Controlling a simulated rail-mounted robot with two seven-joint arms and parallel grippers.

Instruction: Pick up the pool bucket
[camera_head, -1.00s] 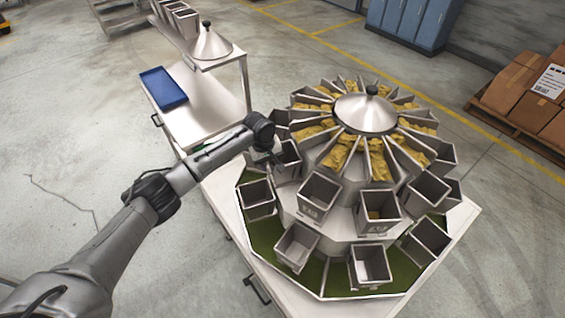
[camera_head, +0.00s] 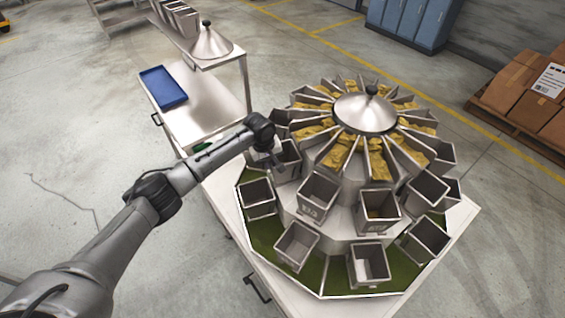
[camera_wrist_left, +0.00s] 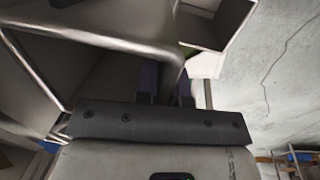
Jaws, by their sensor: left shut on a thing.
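The pool bucket (camera_head: 290,158) is a grey, open-topped metal box on the left side of the round weigher (camera_head: 340,225), in its upper ring of buckets. My left gripper (camera_head: 271,158) is at its left side, small and dark in the head view. In the left wrist view, the fingers (camera_wrist_left: 166,84) are shut on a bent metal bar (camera_wrist_left: 110,40), which looks like part of the bucket; the grip itself is partly hidden. I cannot tell whether the bucket has left its mount. My right gripper is not in view.
Other upper buckets (camera_head: 317,196) and lower buckets (camera_head: 257,197) stand close by. Yellow product fills the trays around the central cone (camera_head: 365,112). A side table (camera_head: 205,105) with a blue tray (camera_head: 163,88) stands at the left. Boxes (camera_head: 508,85) are at the far right.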

